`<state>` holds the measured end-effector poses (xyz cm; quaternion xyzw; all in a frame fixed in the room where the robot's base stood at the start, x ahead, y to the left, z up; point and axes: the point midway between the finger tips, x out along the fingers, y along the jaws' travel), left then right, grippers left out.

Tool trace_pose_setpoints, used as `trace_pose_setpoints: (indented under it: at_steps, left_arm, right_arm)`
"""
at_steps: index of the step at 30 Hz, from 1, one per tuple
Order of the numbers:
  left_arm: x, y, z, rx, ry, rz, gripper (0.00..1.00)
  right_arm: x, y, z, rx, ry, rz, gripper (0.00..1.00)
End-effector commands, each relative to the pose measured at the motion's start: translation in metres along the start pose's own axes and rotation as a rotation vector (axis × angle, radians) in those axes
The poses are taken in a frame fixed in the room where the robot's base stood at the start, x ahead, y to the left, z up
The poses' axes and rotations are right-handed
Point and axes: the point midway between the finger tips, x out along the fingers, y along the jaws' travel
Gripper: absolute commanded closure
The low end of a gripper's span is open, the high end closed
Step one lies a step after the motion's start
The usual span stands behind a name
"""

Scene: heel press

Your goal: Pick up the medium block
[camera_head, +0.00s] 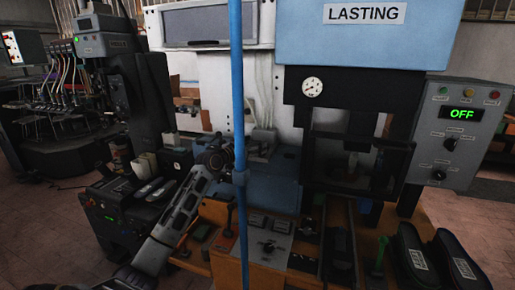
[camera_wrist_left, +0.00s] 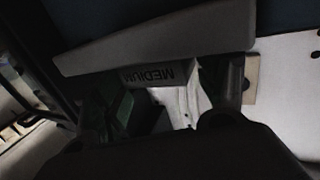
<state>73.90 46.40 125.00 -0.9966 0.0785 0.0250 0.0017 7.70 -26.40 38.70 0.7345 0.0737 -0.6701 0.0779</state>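The medium block (camera_wrist_left: 152,76) shows in the left wrist view as a dark block with an upside-down MEDIUM label. It sits below a long grey slab-like edge. My left gripper (camera_wrist_left: 165,100) has its fingers spread apart, with the block's labelled face beyond the gap between them; I cannot tell whether they touch it. In the head view my left gripper (camera_head: 216,156) is beside the blue pole at the press's front, and its fingertips are hard to make out. The block cannot be picked out there. My right gripper is out of view.
A blue vertical pole (camera_head: 238,110) stands close to my left gripper. The LASTING press (camera_head: 350,35) fills the back right, with a control box (camera_head: 462,130) reading OFF. Dark shoe-shaped pieces (camera_head: 452,258) lie at the lower right. A wooden bench (camera_head: 215,212) holds small parts.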

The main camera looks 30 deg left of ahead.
Motion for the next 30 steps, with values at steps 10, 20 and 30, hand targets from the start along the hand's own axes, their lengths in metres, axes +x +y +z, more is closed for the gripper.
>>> trace_pose_setpoints:
  at_steps: [10,20,30]
  left_arm:
    - [0.000,0.000,-0.002,0.001,0.003,-0.001,0.66]
    - [-0.001,-0.001,-0.009,0.003,0.006,-0.001,0.66]
    - [-0.003,-0.001,-0.045,0.004,0.007,-0.001,0.88]
  right_arm:
    - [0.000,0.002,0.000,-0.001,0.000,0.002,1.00]
    - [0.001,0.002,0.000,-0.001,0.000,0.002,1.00]
    - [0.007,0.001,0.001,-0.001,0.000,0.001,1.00]
